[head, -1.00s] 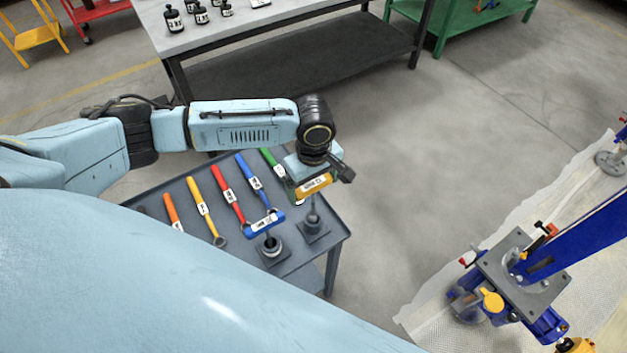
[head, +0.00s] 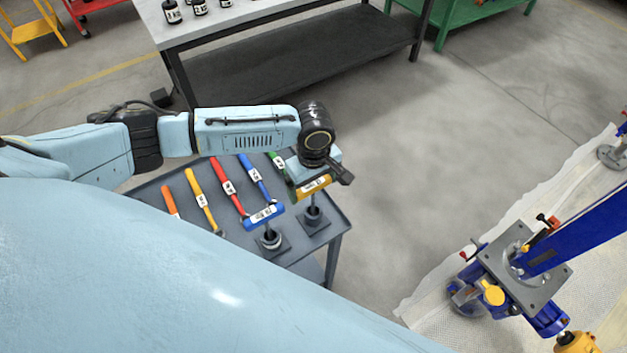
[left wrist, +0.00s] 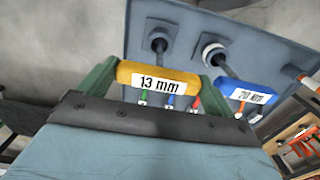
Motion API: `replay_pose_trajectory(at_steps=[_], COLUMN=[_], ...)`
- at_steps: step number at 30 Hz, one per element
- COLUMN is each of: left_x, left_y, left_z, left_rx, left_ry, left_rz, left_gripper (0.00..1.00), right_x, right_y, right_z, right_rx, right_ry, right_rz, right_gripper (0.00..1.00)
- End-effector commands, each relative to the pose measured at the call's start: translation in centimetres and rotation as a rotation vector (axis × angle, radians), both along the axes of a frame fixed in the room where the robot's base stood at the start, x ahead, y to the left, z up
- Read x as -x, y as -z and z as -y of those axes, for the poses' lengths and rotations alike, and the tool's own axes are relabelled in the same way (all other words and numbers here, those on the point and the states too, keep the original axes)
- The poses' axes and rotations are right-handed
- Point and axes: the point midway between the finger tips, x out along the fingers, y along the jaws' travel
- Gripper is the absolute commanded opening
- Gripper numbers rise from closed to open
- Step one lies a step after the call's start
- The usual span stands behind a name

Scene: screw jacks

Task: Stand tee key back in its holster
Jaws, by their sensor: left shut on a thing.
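My left gripper (head: 314,183) is shut on the yellow handle of the 13 mm tee key (head: 316,187). The left wrist view shows this handle (left wrist: 158,78) crosswise between green fingers, label facing the camera. The key is roughly upright over a holster (head: 312,218) near the grey cart's right corner. Its dark shaft reaches down to the holster's round collar, and its lower end seems to be inside. The handle sits higher above its base than the blue one beside it. My right gripper is not in view.
A blue-handled 20 mm tee key (head: 264,215) stands in a neighbouring holster (head: 271,242), close on the left. Several coloured-handled tools lie on the grey cart (head: 150,192). A blue jack with a grey plate (head: 518,270) stands right. The floor between is clear.

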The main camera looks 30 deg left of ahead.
Motion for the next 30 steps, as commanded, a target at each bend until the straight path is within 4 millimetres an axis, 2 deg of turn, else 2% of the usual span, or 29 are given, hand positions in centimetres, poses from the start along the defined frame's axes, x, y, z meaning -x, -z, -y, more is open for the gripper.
replay_pose_trajectory(at_steps=[6,16,17,18,26,30], left_x=[0.0,0.0,0.0,0.0,0.0,0.0], left_y=[0.8,0.8,0.8,0.8,0.7,-0.6], left_z=[0.0,0.0,0.0,0.0,0.0,0.0], left_rx=[0.001,0.001,0.001,0.001,0.000,0.002], left_ry=[-0.001,0.000,0.000,0.000,0.000,0.000], left_rz=[0.000,0.001,0.002,0.001,0.000,0.002], left_gripper=[0.50,0.50,0.95,1.00,1.00,1.00], right_x=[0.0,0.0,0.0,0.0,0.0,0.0], right_y=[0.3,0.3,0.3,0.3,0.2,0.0], right_z=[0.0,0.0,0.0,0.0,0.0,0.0], right_rx=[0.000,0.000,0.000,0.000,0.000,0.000], right_ry=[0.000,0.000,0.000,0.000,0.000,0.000], right_rz=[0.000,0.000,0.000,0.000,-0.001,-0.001], right_gripper=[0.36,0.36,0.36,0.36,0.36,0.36])
